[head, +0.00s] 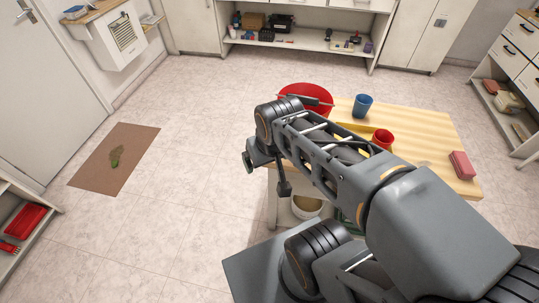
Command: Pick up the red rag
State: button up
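A folded pinkish-red block of cloth (461,165), which looks like the red rag, lies flat on the right end of the wooden tabletop (440,128). My arm reaches across the front of the table. My gripper (283,188) points down at the table's left edge, well to the left of the rag and apart from it. Its fingers are small and dark here, so I cannot tell whether they are open or shut. I see nothing held in it.
A brown mat (90,172) with a green patch lies on the floor. Shelves line the walls. The floor at left is mostly clear.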

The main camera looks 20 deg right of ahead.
aim_at(463, 166)
jog(key=z, duration=2.7)
